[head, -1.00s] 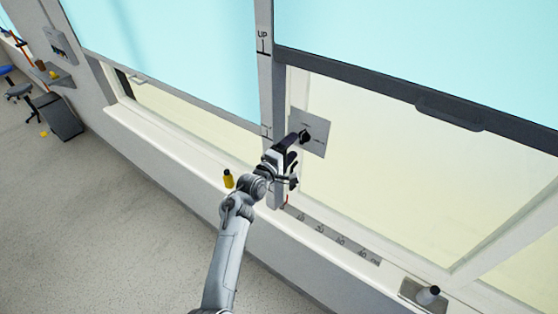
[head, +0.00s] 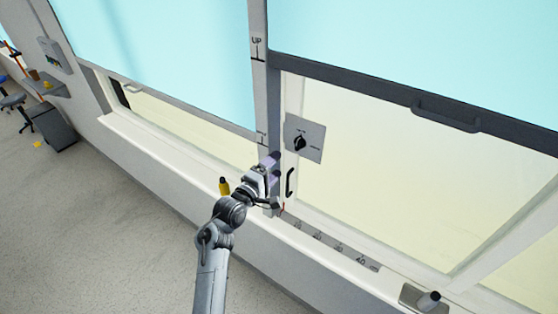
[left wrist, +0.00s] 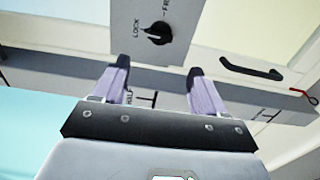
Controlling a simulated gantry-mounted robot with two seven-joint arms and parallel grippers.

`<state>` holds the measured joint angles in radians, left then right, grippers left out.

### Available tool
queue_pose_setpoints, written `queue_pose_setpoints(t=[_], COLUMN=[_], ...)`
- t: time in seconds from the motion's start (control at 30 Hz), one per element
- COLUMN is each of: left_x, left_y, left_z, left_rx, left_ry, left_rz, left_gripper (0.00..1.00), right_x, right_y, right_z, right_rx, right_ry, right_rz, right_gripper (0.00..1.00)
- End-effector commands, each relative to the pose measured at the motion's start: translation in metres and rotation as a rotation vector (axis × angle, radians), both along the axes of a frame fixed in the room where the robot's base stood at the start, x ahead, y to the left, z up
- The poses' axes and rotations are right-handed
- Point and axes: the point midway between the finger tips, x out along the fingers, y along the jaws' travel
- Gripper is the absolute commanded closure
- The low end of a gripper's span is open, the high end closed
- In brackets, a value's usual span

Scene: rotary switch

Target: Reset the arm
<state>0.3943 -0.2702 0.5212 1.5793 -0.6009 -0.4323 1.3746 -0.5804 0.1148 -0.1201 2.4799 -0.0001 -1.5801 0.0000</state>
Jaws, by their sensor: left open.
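My left gripper (head: 272,166) is in the middle of the head view, open and empty, below and to the left of the rotary switch. The switch is a black knob (head: 299,143) on a grey plate (head: 317,135) fixed by the window post. In the left wrist view the knob (left wrist: 158,33) sits beyond and above the two purple, dark-tipped fingers (left wrist: 153,76), clear of them. The word LOCK shows beside the knob there; the other label is only partly readable. My right gripper is in neither current view.
A black handle (head: 289,182) is just right of my left gripper. A yellow bottle (head: 224,187) stands on the sill to its left. Dark-edged blue blinds (head: 410,100) hang above, and the floor at left is open.

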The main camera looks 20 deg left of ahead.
Motion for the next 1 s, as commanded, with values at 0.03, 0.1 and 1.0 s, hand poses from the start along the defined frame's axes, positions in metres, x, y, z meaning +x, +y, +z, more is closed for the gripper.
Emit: queue_pose_setpoints(t=[0.03,0.1,1.0], left_x=[0.0,0.0,-0.371], left_y=[0.0,0.0,-0.03], left_z=[0.0,0.0,-0.112], left_rx=[0.0,0.004,1.477], left_ry=[0.0,0.001,0.73], left_rz=[0.0,0.0,-0.796], left_gripper=[0.28,0.28,0.28], right_x=[0.0,0.0,0.0], right_y=[0.0,0.0,-0.001], right_z=[0.0,0.0,0.057], right_rx=[-0.001,-0.002,-0.003], right_ry=[0.0,0.0,0.0], right_rz=[0.001,0.002,0.002], right_gripper=[1.0,1.0,1.0])
